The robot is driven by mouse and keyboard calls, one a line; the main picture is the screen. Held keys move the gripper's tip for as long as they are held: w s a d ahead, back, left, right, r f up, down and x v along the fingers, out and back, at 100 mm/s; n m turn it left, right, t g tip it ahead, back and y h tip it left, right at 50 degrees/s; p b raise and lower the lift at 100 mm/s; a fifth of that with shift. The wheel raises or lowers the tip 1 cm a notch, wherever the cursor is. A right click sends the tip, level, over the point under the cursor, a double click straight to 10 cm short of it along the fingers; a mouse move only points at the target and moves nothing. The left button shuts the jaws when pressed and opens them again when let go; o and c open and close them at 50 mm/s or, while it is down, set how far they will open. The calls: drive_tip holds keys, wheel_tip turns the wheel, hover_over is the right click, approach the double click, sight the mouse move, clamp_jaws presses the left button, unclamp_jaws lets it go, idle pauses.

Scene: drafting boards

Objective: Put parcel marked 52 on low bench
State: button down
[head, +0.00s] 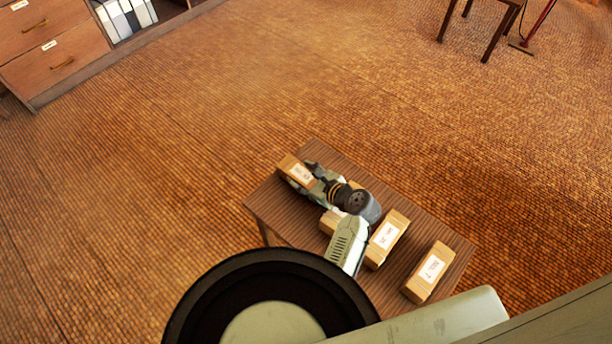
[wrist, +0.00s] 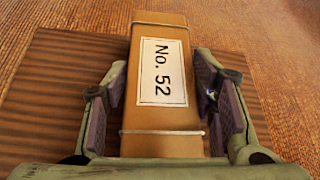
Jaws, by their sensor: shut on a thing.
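The parcel marked 52 (wrist: 160,118) is a long brown box with a white "No. 52" label and thin bands around it. In the head view the held parcel (head: 288,163) is over the far left edge of a low brown slatted bench (head: 400,213). My gripper (wrist: 160,82) has a finger on each side of the parcel and is shut on it. It also shows in the head view (head: 312,182). The bench top (wrist: 60,95) lies below the parcel in the wrist view. I cannot tell whether the parcel touches it.
Two labelled parcels stand on the bench's right part, one near the middle (head: 388,239) and one near the right end (head: 430,272). Another parcel (head: 328,222) is partly hidden by my arm. Drawers (head: 50,45) stand at top left. A chair (head: 485,20) is at top right. Open floor lies between.

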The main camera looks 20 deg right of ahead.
drive_tip(key=c, duration=0.6)
unclamp_jaws()
drive_tip(key=shift+f, duration=0.1)
drive_tip(key=shift+c, duration=0.2)
drive_tip(key=v, duration=1.2)
drive_tip(key=shift+b, duration=0.35)
drive_tip(key=shift+w, duration=0.1)
